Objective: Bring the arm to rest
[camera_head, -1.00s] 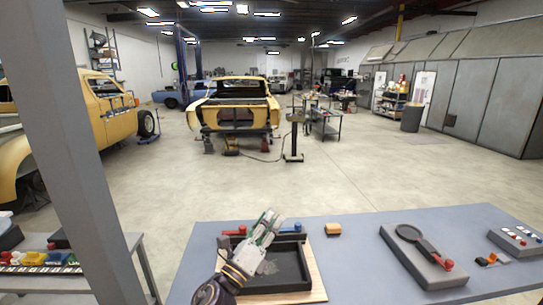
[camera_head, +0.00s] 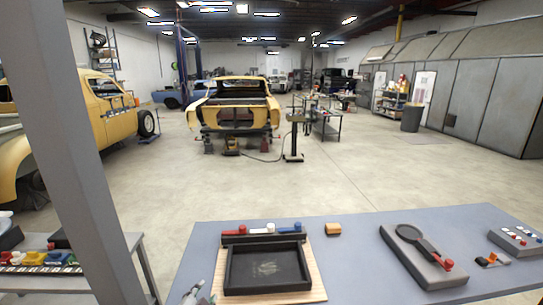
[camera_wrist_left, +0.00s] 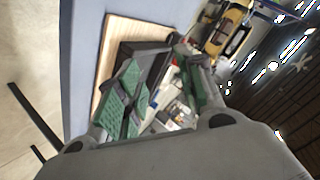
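My left gripper (camera_head: 193,292) shows only as a small part at the bottom edge of the head view, left of the wooden board and low at the table's near side. In the left wrist view my left gripper (camera_wrist_left: 160,85) has its two green-padded fingers spread apart. I see nothing held between them. The black tray (camera_wrist_left: 150,52) and the board lie beyond the fingers there. My right gripper is in neither view.
On the grey-blue table (camera_head: 352,262), a black tray (camera_head: 238,288) sits on a wooden board (camera_head: 316,284). Behind the tray is a dark bar with red, white and blue pieces. An orange block (camera_head: 333,230), a grey base with a round black paddle (camera_head: 413,232) and a button box (camera_head: 516,240) stand farther right.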

